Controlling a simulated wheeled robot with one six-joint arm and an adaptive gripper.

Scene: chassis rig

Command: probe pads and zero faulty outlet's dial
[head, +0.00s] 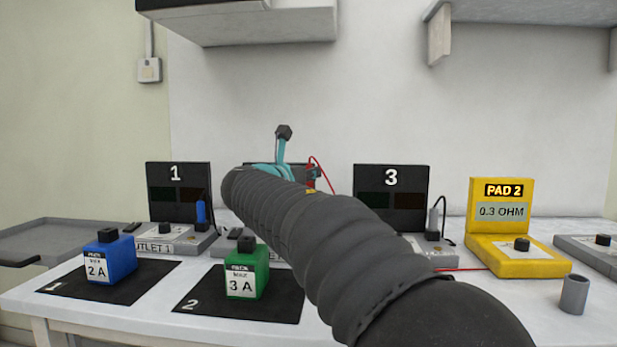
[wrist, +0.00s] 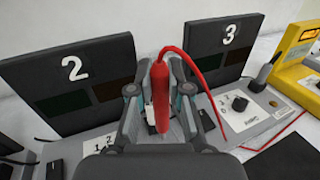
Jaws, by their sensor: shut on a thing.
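My gripper (wrist: 160,92) is shut on a red probe (wrist: 161,100), whose tip points down over the outlet 2 base. I cannot tell whether the tip touches a pad. A red cable (wrist: 190,62) loops from its top to the right. Outlet 2's dark panel (wrist: 70,85) stands behind left, and outlet 3's panel (head: 391,199) behind right. Outlet 3's dial (wrist: 238,103) is visible; outlet 2's dial is hidden. Outlet 1's panel (head: 179,192) is at the left. The yellow meter (head: 520,262) reads "PAD 2" and "0.3 OHM". In the head view my arm hides most of outlet 2.
A blue 2 A block (head: 109,258) and a green 3 A block (head: 246,274) stand on black mats 1 and 2. A grey cup (head: 574,294) stands at the right front. A grey tray (head: 50,240) is at the far left. A wall shelf (head: 530,12) hangs above right.

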